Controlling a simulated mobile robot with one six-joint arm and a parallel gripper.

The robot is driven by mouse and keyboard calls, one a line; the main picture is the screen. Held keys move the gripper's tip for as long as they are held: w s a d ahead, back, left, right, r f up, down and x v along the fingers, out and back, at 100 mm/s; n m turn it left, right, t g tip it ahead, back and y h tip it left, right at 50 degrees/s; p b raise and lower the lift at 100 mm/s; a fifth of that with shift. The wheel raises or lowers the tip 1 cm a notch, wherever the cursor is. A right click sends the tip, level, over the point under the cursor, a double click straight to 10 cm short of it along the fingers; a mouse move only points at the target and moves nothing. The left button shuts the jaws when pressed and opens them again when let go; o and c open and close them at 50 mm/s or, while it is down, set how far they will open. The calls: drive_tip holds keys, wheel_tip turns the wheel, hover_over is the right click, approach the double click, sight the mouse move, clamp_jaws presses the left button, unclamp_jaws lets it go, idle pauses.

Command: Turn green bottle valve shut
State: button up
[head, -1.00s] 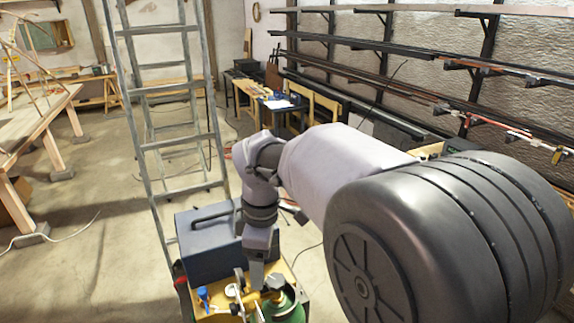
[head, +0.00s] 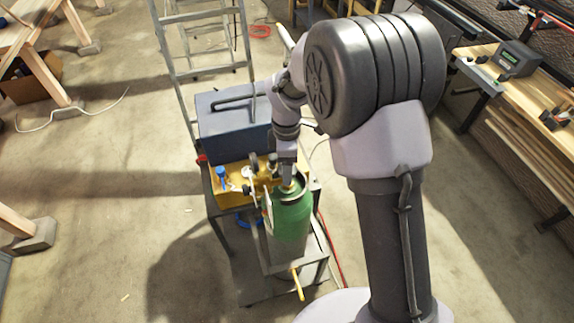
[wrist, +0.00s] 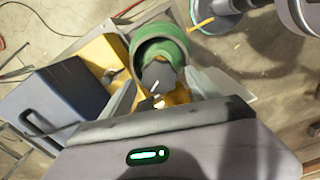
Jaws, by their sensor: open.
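The green gas bottle (head: 292,218) stands upright on a wheeled cart in the head view. Its green top with collar (wrist: 160,42) is at the upper middle of the wrist view. A dark valve part (wrist: 158,76) sits by the collar, between the fingers of my gripper (wrist: 162,95). In the head view my gripper (head: 288,181) points down at the bottle's top. The fingers are apart, one on each side of the valve. I cannot tell whether either finger touches it.
A blue-grey box (head: 232,128) stands on the cart behind a yellow unit (head: 236,187) with gauges and a blue knob. A ladder (head: 205,70) stands behind. A workbench (head: 530,100) is at right. The floor at left is mostly clear.

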drive_tip(key=shift+w+d+f, duration=0.1)
drive_tip(key=shift+f, duration=0.2)
drive_tip(key=shift+c, duration=0.2)
drive_tip(key=c, duration=1.3)
